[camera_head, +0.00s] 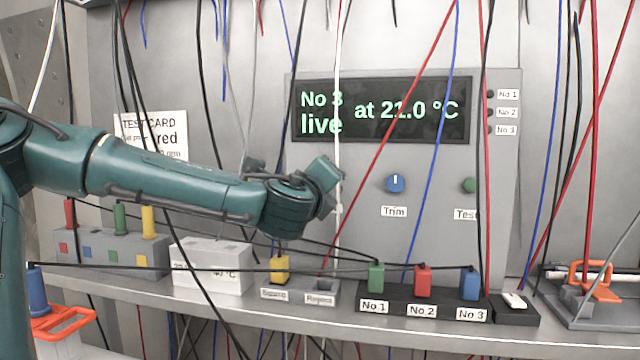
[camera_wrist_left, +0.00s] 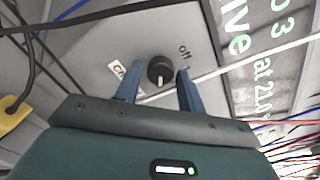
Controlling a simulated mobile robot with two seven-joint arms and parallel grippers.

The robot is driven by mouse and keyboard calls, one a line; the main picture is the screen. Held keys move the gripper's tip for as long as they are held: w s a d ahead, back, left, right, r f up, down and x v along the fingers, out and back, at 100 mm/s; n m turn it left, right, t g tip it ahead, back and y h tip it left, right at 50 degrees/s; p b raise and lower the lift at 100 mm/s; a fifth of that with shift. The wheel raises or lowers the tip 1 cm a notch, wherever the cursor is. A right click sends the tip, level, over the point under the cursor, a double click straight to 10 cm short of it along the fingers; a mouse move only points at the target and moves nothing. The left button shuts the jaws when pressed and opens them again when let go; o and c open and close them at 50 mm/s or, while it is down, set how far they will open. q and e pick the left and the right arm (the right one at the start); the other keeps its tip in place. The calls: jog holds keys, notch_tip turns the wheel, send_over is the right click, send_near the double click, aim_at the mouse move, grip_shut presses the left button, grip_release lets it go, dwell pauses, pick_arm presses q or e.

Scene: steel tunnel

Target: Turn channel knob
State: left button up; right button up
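The channel knob (camera_wrist_left: 160,70) is black and round with a pale pointer mark, on a grey panel face in the left wrist view. A partly covered label starting "Ch" (camera_wrist_left: 121,74) is beside it, and "off" (camera_wrist_left: 185,50) is printed near it. My left gripper (camera_wrist_left: 159,76) is open, its two blue fingers on either side of the knob; I cannot tell whether they touch it. In the head view my left arm (camera_head: 180,183) reaches to the panel and hides the knob. The display (camera_head: 382,110) reads "No 3 live at 21.0 °C". My right gripper is not in view.
A blue Trim knob (camera_head: 396,184) and a green Test button (camera_head: 469,186) sit right of my wrist. Many cables hang across the panel, a white one (camera_head: 338,120) close to my wrist. Coloured plugs, including a red one (camera_head: 423,281), stand on the shelf below.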

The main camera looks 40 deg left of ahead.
pick_arm(q)
jog(key=shift+o, duration=1.2)
jog(key=b+v, duration=0.2)
jog(key=v, duration=1.1)
